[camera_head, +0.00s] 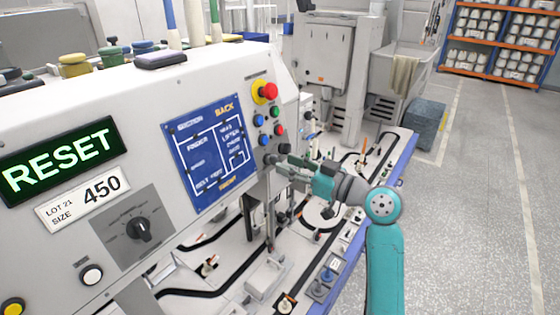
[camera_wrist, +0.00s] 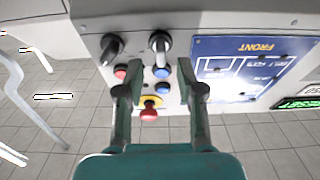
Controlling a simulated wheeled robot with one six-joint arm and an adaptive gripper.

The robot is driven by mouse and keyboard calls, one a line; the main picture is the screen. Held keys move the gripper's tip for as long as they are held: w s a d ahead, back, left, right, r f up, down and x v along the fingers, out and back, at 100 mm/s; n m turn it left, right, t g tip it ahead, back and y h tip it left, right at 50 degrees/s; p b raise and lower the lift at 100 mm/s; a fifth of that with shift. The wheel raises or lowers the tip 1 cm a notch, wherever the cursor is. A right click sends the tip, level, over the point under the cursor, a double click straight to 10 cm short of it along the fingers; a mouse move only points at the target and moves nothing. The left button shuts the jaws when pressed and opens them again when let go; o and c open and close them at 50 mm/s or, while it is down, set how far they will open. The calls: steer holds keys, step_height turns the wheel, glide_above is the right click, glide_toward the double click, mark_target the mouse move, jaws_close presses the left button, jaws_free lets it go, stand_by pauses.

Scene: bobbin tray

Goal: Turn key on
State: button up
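Two dark, silver-collared switches sit side by side on the machine's panel, a left one (camera_wrist: 111,46) and a right one (camera_wrist: 160,42) in the wrist view. I cannot tell for sure which is the key or how it is turned. My gripper (camera_wrist: 160,66) is open, its fingers spread on either side of the right switch and the small buttons below it. Nothing shows between the fingers as held. In the head view my gripper (camera_head: 280,160) is at the panel's lower right corner and hides part of the switches there.
A red emergency button (camera_head: 268,91) and several small coloured buttons sit above the switches. A blue diagram plate (camera_head: 208,150) is beside them. The RESET display (camera_head: 60,158) and a rotary dial (camera_head: 141,229) are further left. Conveyor tracks run below; the floor at right is clear.

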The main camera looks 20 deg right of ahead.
mark_target(274, 160)
steer(key=shift+x, duration=1.8)
jaws_close()
